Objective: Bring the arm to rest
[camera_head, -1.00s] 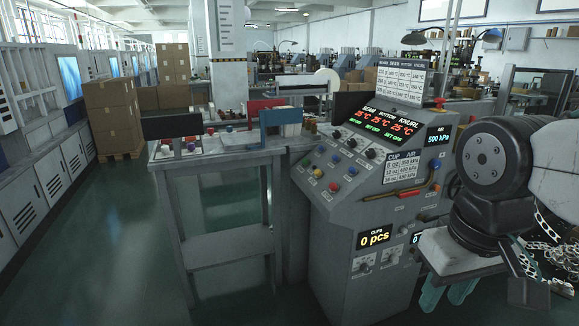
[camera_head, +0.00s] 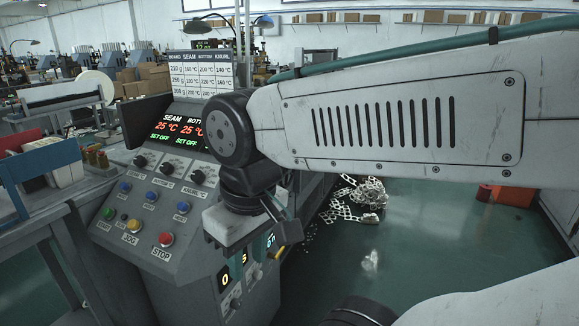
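My grey arm stretches in from the right side of the head view, its pale vented link ending at a black round joint above the console. My gripper (camera_head: 248,262) hangs below that joint, with a pale block and teal fingers pointing down. The fingers look apart, with the console's lower front showing between them, and I see nothing held. The gripper is in front of the lower right of the grey control console (camera_head: 118,232) and partly hides its lower displays. I cannot tell whether it touches the console.
A red stop button (camera_head: 166,239) and several other buttons sit on the console's sloped panel. A settings chart (camera_head: 203,73) stands above. A blue bracket (camera_head: 45,163) is at left. A scrap heap (camera_head: 360,195) and red box (camera_head: 512,196) lie on the green floor, which is otherwise largely clear.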

